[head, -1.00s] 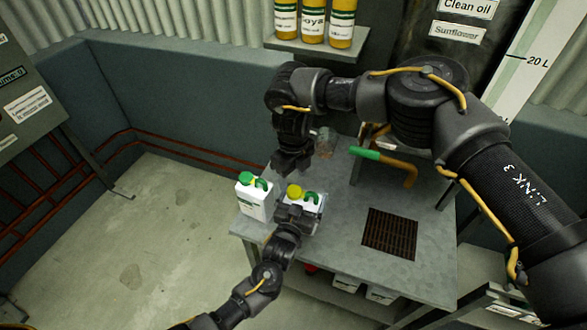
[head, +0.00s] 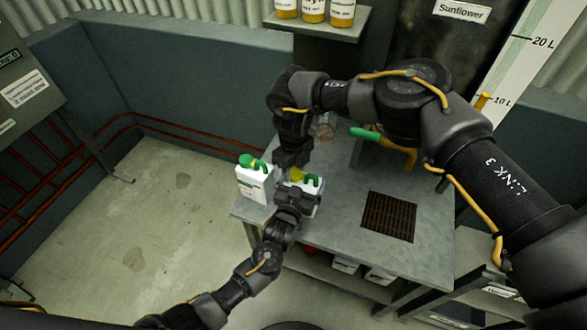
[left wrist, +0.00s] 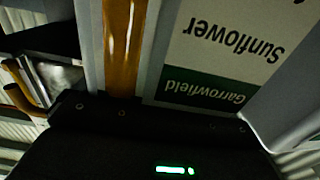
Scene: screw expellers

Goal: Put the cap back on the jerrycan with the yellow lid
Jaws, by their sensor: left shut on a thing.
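A white jerrycan (head: 313,184) with a green handle stands near the table's front left edge, partly hidden by my left gripper. My left gripper (head: 296,195) is shut on it. A yellow cap (head: 297,175) shows at the jerrycan's top left, partly covered by my right gripper (head: 291,163), which points down from above. I cannot tell whether the cap sits on the neck, or whether my right fingers are open or shut. In the left wrist view the jerrycan's label (left wrist: 215,50), reading Sunflower and Garrowfield, is upside down and close, beside an amber strip.
A second white jerrycan (head: 254,187) with a green lid stands close to the left. Behind are a glass jar (head: 324,127) and a yellow pipe with a green end (head: 366,133). A dark grate (head: 389,217) lies to the right on the metal table (head: 345,235).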

